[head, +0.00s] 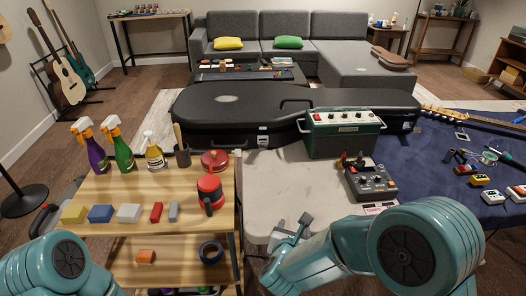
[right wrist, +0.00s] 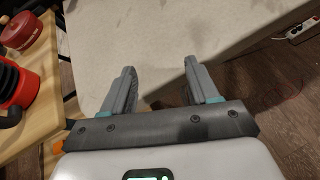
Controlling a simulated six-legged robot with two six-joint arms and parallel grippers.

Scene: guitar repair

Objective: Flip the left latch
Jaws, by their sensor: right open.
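A closed black guitar case (head: 230,105) lies on the far part of the light table. A silver latch (head: 263,128) shows on its front side, left of the green amplifier. A second bright fitting (head: 417,127) shows near the case's right end; I cannot make out its details. My left gripper is out of view.
The green amplifier (head: 342,134) stands before the case's middle, with a pedal unit (head: 370,183) nearer. The pale tabletop (head: 275,185) between is clear.

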